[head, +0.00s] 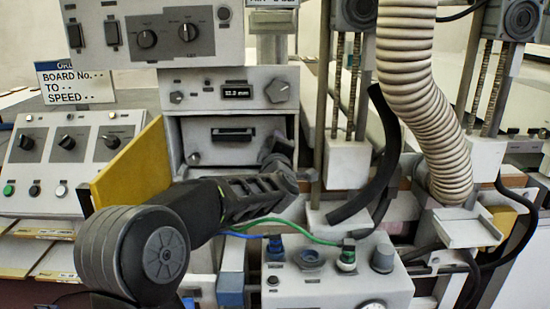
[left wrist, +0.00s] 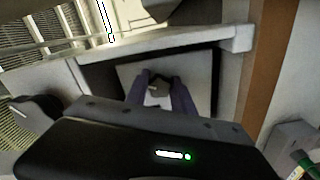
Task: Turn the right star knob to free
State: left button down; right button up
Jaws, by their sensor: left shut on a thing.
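My left gripper (head: 277,155) reaches in from the left to the right side of the grey front panel (head: 225,140) with a slotted dark handle. In the left wrist view my gripper's two fingers (left wrist: 158,92) are closed on a small dark knob (left wrist: 158,83) against the pale panel, which I take as the right star knob. In the head view the gripper covers this knob, and its turn position cannot be read. A small round knob (head: 193,158) shows at the panel's lower left. My right gripper is in neither view.
Above is a unit with a small display (head: 236,91) and a many-sided dial (head: 279,90). A yellow plate (head: 130,165) stands left of my arm. A control box (head: 335,285) with blue and green cables lies below. A ribbed hose (head: 412,90) hangs at right.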

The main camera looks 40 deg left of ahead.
pick_arm(q)
jog(key=shift+n+b, duration=1.95)
jog(key=shift+n, duration=0.35)
jog(key=c, duration=1.1)
grip_release()
jog(key=shift+r, duration=0.1)
jog(key=v, duration=0.7)
jog(key=shift+s+d, duration=0.25)
jog(key=shift+d, duration=0.05)
